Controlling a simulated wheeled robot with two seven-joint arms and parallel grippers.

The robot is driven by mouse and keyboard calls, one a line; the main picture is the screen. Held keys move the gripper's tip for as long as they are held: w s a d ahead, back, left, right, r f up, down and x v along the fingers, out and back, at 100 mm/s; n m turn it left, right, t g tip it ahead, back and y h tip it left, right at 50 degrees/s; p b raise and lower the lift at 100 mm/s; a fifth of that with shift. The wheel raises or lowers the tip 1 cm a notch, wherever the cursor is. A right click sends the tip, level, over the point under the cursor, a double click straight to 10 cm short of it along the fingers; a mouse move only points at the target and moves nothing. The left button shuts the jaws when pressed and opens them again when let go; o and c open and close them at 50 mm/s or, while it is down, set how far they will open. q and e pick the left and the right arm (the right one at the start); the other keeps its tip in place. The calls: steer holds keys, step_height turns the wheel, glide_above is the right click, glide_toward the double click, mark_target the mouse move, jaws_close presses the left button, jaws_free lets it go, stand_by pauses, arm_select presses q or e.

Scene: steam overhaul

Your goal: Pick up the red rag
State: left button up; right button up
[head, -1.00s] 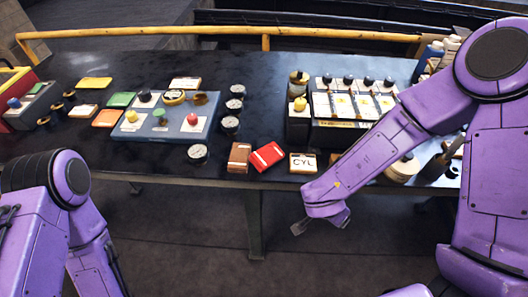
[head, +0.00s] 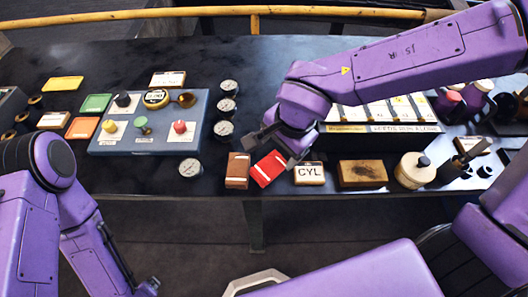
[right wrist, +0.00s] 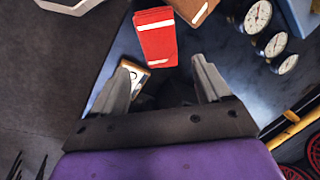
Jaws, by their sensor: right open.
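The red rag (head: 268,168) is a folded red pad with a white stripe. It lies slightly turned near the front edge of the dark workbench (head: 225,70). In the right wrist view, the red rag (right wrist: 157,42) is just beyond the fingertips. My right gripper (head: 277,148) is open above the rag's back edge in the head view and covers part of it. In the right wrist view, the fingers (right wrist: 163,74) stand apart with nothing held between them.
A brown folded pad (head: 237,170) lies close left of the rag, and a block marked CYL (head: 309,174) close right. A brown wooden block (head: 362,174) is farther right. A blue panel with knobs (head: 150,135) and several round gauges (head: 224,129) stand to the left.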

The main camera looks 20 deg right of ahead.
mark_target(270, 166)
steer(key=b+x, duration=0.1)
steer(key=x, duration=0.9)
steer(key=shift+s+a+b, duration=0.15)
steer(key=shift+a+b, duration=0.05)
steer(key=shift+b, duration=0.1)
steer(key=c, duration=0.7)
